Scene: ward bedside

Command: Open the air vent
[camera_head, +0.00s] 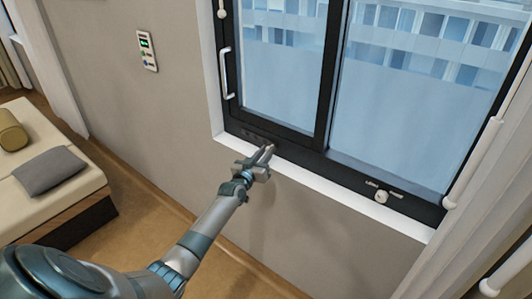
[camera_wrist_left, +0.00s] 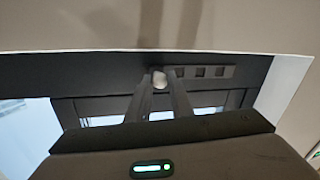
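The air vent (camera_head: 250,133) is a row of small dark slots in the bottom rail of the black window frame. In the left wrist view the slots (camera_wrist_left: 215,72) lie just right of a small pale knob (camera_wrist_left: 159,80). My left gripper (camera_head: 267,152) reaches up to the bottom rail, just right of the slots. In the wrist view its fingertips (camera_wrist_left: 160,76) stand on both sides of the knob and look closed on it, with hardly any gap. In the head view my gripper hides the knob. My right gripper is not in view.
Another round pale knob (camera_head: 381,197) sits farther right on the rail. A white window handle (camera_head: 227,74) stands at the left sash. The white sill (camera_head: 330,192) runs just below the frame. A curtain (camera_head: 480,190) hangs at right; a wall panel (camera_head: 147,51) is at left.

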